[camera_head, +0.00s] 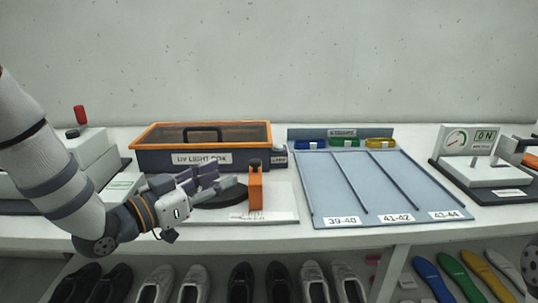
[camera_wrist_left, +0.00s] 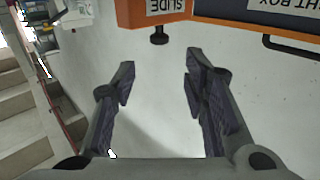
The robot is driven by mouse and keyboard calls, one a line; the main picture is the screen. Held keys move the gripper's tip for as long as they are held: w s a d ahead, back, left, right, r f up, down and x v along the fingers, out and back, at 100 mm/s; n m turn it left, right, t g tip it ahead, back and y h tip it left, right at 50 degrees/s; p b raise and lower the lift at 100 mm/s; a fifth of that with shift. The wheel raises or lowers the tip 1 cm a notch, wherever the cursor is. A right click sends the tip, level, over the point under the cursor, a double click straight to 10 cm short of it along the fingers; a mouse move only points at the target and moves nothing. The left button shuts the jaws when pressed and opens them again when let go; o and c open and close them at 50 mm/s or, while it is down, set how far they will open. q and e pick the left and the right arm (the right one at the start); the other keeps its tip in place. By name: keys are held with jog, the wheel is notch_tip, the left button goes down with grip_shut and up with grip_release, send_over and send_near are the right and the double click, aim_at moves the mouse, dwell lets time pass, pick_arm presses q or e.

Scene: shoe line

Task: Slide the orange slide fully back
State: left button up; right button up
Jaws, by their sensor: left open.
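In the left wrist view an orange block labelled SLIDE (camera_wrist_left: 150,12) with a black knob shows at the top edge, cut off by the frame. My left gripper (camera_head: 222,188) is to the left of the slide, over the black disc. Its fingers (camera_wrist_left: 160,66) are apart with nothing between them, and the knob is beyond the tips. The gripper hides part of the disc. My right gripper does not show.
The UV light box (camera_head: 160,159), dark with an orange rim, stands behind the plate (camera_head: 285,216). A blue-grey sloped rack (camera_head: 335,190) with size labels stands to the right. A gauge device (camera_head: 468,140) is at far right. Shoes (camera_head: 240,282) are on the shelf below.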

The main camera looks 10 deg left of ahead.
aim_at(255, 160)
pick_arm(q)
jog(key=x, duration=0.3)
jog(key=b+x, duration=0.1)
jog(key=x, duration=0.6)
jog(key=shift+w+d+f, duration=0.1)
jog(key=shift+w+f, duration=0.05)
jog(key=shift+f, duration=0.2)
jog(key=shift+w+d+r, duration=0.15)
jog(key=shift+w, duration=0.15)
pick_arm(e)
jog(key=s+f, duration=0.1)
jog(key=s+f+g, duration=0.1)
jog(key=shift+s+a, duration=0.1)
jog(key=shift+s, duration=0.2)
pick_arm(q)
jog(key=shift+c, duration=0.2)
grip_shut()
